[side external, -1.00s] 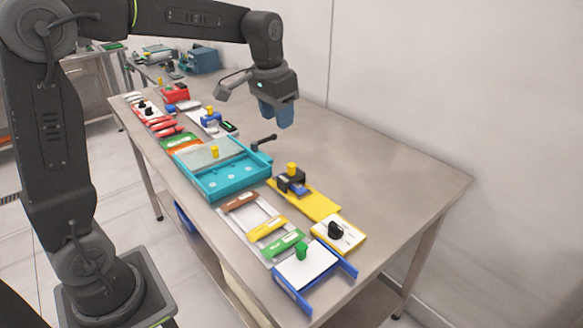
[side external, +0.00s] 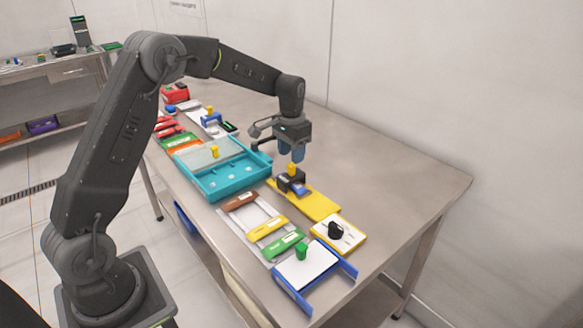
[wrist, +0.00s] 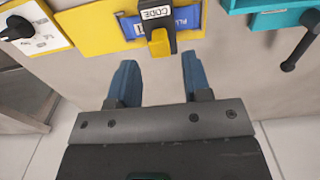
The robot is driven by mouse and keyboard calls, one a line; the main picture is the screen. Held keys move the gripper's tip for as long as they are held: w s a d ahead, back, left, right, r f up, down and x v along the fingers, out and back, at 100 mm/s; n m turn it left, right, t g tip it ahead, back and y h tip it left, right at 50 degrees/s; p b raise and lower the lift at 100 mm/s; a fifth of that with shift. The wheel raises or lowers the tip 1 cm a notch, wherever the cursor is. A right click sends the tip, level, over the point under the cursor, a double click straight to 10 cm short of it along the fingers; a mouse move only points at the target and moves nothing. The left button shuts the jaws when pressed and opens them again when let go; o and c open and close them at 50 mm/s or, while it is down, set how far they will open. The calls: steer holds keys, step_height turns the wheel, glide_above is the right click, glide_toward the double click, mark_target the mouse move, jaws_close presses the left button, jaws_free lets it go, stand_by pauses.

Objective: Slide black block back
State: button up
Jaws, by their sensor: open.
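The black block (side external: 283,185) sits on a yellow base plate (side external: 319,208) and carries a yellow knob (side external: 292,168). A blue piece (side external: 303,189) lies beside it on the plate. In the wrist view the black block (wrist: 157,14) bears a "CODE" label, and its yellow knob (wrist: 160,42) points toward my gripper. My gripper (side external: 291,158) is open and empty, with its fingertips just above the knob in the side view. In the wrist view the two blue fingers (wrist: 158,75) are apart, with the knob ahead of the gap between them.
A teal tray (side external: 232,190) with a clear lid and a black handle (side external: 263,140) stands left of the plate. A white panel with a black dial (side external: 336,231) and a blue-railed fixture (side external: 291,293) lie nearer. The table behind the plate is clear.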

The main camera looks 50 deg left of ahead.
mark_target(292, 166)
steer(key=shift+f, duration=2.65)
steer(key=shift+c, duration=0.4)
jaws_close()
steer(key=shift+d, duration=0.1)
